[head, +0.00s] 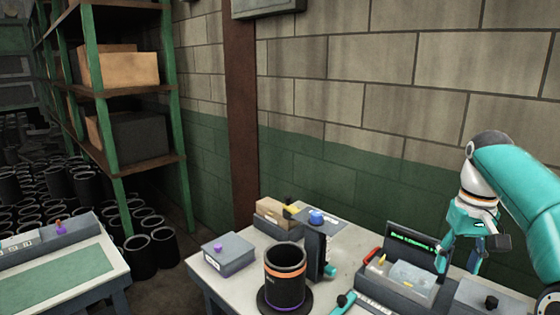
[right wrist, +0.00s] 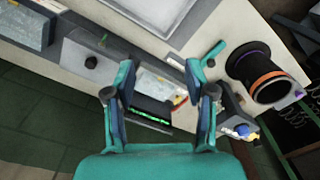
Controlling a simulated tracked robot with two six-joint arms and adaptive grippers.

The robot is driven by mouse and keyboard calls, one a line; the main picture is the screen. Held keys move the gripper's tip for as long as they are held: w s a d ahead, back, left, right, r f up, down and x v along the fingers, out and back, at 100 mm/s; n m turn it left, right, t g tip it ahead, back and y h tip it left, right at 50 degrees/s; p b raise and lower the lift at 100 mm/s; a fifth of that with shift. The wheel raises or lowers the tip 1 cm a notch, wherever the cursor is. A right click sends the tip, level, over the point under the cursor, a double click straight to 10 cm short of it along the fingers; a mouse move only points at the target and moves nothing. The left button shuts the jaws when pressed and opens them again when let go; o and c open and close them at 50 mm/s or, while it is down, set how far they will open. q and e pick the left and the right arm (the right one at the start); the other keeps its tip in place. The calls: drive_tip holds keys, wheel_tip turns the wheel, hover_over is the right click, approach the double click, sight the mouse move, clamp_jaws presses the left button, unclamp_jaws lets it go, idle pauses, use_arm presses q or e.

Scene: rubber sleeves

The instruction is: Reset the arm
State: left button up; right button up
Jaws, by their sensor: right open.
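My right arm comes in from the right in the head view, and its teal gripper (head: 458,262) hangs above the right part of the table (head: 350,250). In the right wrist view the two fingers of this gripper (right wrist: 160,82) stand wide apart with nothing between them. Below them is a grey tray device with a green-lit display (right wrist: 150,115); the same display (head: 412,241) shows beside the gripper in the head view. A black rubber sleeve with an orange band (head: 285,275) stands upright on a dark round base, left of the gripper and apart from it. My left gripper is not in view.
A grey box with a purple knob (head: 228,252) sits at the table's left corner. A second table (head: 60,270) is at the left. Shelves (head: 125,90) hold cardboard boxes, and many black sleeves (head: 60,185) stand on the floor. A block wall (head: 350,130) rises behind.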

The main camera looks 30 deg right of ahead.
drive_tip(key=w+a+f+n+y+p, duration=0.1)
drive_tip(key=w+a+f, duration=0.2)
drive_tip(key=w+f, duration=0.35)
drive_tip(key=w+a+f+n, duration=0.1)
drive_tip(key=w+a+f, duration=0.1)
drive_tip(key=w+f, duration=0.5)
drive_tip(key=w+a+f+n+y+p, duration=0.15)
drive_tip(key=w+a+f, duration=0.25)
drive_tip(key=a+f, duration=0.8)
drive_tip(key=s+a+f+n+p, duration=0.2)
drive_tip(key=s+a+f, duration=0.1)
drive_tip(key=a+f, duration=0.9)
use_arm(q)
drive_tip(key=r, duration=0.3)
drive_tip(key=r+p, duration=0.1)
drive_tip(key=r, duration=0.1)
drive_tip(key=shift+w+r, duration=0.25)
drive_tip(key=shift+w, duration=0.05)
use_arm(e)
drive_tip(key=s+a+f+y, duration=0.1)
drive_tip(key=s+a+f, duration=0.3)
drive_tip(key=s+a, duration=0.8)
drive_tip(key=shift+s+a+f, duration=0.2)
drive_tip(key=shift+s+a, duration=0.1)
drive_tip(key=shift+a, duration=0.6)
